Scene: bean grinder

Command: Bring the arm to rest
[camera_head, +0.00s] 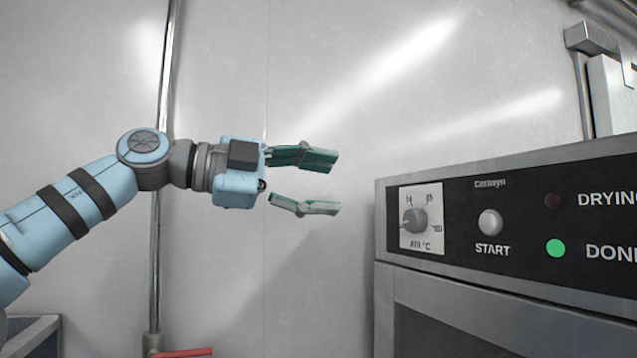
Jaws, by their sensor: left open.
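My left arm comes in from the left and reaches toward the middle of the picture. Its gripper (322,184) is open, with its green-padded fingers spread apart and nothing between them. It is in the air to the left of the machine's control panel (462,250), with a visible gap in the picture between fingertips and panel. My right gripper is not in view.
The machine's panel has a temperature dial (413,222), a START button (490,222), a lit green DONE light (556,248) and a dark DRYING light (553,200). A vertical pipe (155,260) with a red handle (184,352) runs along the wall behind my arm.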

